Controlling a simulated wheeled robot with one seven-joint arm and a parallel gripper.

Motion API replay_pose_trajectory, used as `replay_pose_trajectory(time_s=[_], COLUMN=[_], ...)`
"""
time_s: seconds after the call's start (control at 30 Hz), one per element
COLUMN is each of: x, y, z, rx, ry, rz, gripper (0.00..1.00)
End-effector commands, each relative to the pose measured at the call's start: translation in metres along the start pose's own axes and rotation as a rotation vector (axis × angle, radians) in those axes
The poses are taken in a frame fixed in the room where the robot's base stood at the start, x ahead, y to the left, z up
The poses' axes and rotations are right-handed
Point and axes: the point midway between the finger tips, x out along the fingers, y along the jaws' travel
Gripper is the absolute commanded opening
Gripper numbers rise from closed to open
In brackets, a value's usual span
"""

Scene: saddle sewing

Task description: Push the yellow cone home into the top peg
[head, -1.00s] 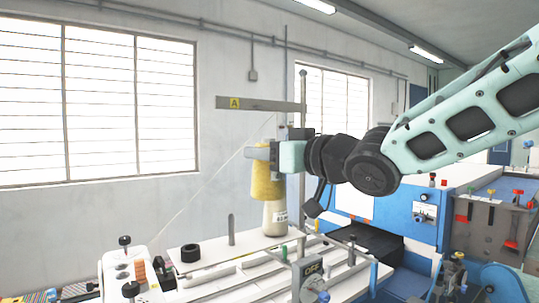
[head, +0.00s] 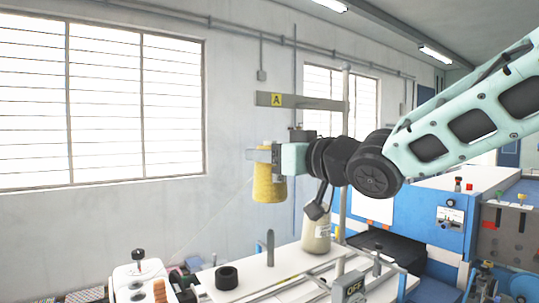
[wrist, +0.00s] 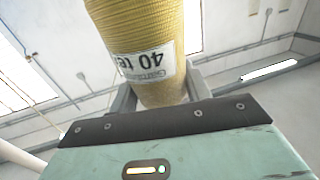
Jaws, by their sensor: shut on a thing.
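The yellow cone (head: 269,186) hangs in the air, with its upper end in my gripper (head: 263,154). In the wrist view the yellow cone (wrist: 138,25) fills the space between the two grey fingers and shows a white label marked 40. My gripper is shut on it. A short grey upright peg (head: 270,246) stands on the white table below the cone, with a clear gap between them. I cannot tell whether this is the top peg. A thin thread runs from the cone down to the left.
A cream cone (head: 316,232) stands on the white table right of the short peg. A black ring (head: 226,278) lies at left. A tall post (head: 345,120) carries a bar marked A (head: 300,102) above my gripper. A blue machine (head: 430,225) stands at right.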

Motion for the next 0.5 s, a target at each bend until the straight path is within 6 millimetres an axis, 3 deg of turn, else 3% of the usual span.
replay_pose_trajectory(time_s=[0.2, 0.5], x=[-0.001, -0.001], y=[0.000, 0.000], z=[-0.003, 0.019], rx=[-0.002, -0.001], ry=[0.004, 0.003], rz=[0.003, 0.003], gripper=[0.21, 0.21])
